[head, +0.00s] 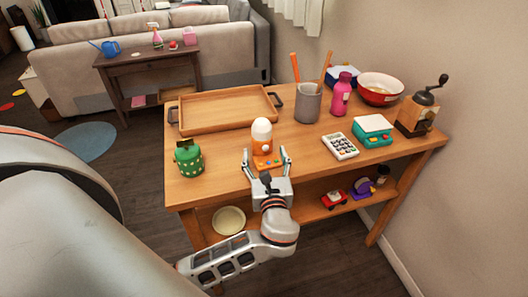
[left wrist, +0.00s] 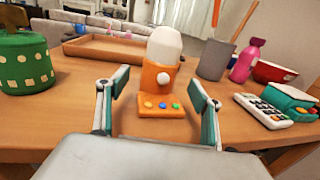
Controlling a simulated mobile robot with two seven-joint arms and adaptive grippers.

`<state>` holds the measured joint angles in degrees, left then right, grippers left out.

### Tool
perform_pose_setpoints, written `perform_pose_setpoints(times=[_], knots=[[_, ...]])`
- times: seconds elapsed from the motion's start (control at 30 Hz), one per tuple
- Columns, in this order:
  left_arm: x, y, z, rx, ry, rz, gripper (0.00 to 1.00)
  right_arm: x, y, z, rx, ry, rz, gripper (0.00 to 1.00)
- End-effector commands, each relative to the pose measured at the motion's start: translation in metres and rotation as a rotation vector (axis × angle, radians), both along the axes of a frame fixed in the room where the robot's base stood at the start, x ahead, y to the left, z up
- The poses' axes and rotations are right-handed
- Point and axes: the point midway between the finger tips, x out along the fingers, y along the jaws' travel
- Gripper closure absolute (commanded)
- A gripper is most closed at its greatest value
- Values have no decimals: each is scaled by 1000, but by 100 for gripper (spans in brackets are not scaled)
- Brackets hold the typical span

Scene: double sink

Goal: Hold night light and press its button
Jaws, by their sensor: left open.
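The night light (head: 262,138) stands upright on the wooden table near its front edge. It has a white domed top, an orange body and an orange foot with small coloured buttons. In the left wrist view the night light (left wrist: 162,75) is straight ahead, with a round white knob on its body and orange, yellow, blue and green buttons on its foot. My left gripper (head: 267,158) is open at the table's front edge, its fingers on either side of the night light's foot. In the left wrist view the fingers (left wrist: 158,100) show gaps to the foot. My right gripper is not in view.
A green dotted container (head: 188,160) stands left of the night light. A wooden tray (head: 225,122) and a grey utensil cup (head: 307,103) are behind it. A calculator (head: 340,147) and a teal scale (head: 373,131) lie to the right. A shelf below holds toys.

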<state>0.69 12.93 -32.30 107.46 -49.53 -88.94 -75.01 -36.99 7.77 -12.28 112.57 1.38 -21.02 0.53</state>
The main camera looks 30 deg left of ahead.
Motion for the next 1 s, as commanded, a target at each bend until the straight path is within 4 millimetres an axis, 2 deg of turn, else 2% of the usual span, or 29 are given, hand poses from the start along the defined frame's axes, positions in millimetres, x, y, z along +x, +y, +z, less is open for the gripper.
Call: perform_pose_setpoints(times=[0.2,0.5,0.9,1.0], knots=[[23,20,1,3,0,1,34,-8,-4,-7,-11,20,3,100],[51,42,0,0,1,0,34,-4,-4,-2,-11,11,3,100],[56,47,-1,-1,2,0,34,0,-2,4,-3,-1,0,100],[56,47,-1,-1,2,0,60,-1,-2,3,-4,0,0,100]])
